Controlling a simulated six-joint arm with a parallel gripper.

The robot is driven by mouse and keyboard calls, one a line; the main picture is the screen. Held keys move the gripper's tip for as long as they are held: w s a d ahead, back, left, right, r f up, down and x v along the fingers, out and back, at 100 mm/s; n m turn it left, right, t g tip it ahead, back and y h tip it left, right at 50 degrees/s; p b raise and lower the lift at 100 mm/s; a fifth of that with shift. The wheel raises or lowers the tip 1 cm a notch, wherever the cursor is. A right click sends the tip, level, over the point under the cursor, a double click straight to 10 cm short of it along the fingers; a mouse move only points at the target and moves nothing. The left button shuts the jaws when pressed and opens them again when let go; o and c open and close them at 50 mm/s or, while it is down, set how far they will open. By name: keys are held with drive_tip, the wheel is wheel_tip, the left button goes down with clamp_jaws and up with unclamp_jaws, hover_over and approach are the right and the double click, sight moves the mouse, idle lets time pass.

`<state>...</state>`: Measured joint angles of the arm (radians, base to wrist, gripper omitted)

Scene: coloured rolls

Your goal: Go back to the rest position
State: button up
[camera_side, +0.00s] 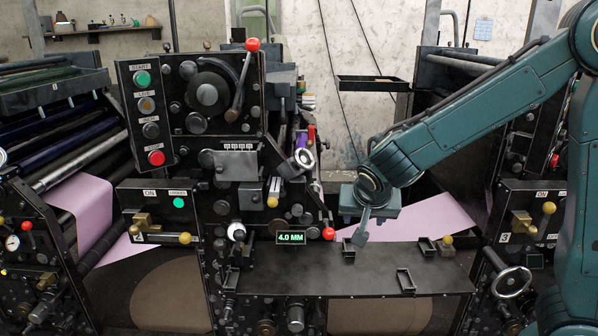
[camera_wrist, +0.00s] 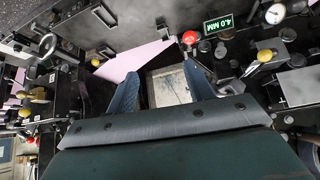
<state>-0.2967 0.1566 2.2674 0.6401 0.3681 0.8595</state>
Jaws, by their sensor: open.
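My gripper (camera_side: 361,236) hangs from the teal arm above the back of the dark shelf (camera_side: 330,270), left of centre along the pink sheet. In the wrist view the two blue fingers (camera_wrist: 163,88) stand apart with no object held between them. A purple roll (camera_side: 301,141) sits in the rack on the machine's right side.
A green display (camera_side: 291,238) reads 4.0 MM. A red knob (camera_side: 328,233) is left of my gripper. Pink sheet (camera_side: 440,212) lies behind it.

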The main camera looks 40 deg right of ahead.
drive_tip(key=s+a+r+n+y, duration=0.1)
drive_tip(key=s+r+n+y, duration=0.1)
drive_tip(key=s, duration=0.4)
drive_tip(key=s+a+r+n+y, duration=0.1)
drive_tip(key=s+r+n+y, duration=0.1)
drive_tip(key=s+r+n, duration=0.2)
drive_tip(key=s+a+r+n+t+y, duration=0.1)
drive_tip(key=s+a+r+n, duration=0.1)
drive_tip(key=s, duration=0.8)
drive_tip(key=shift+r+n+y, duration=0.4)
drive_tip(key=shift+r+n, duration=0.3)
drive_tip(key=shift+n, duration=0.5)
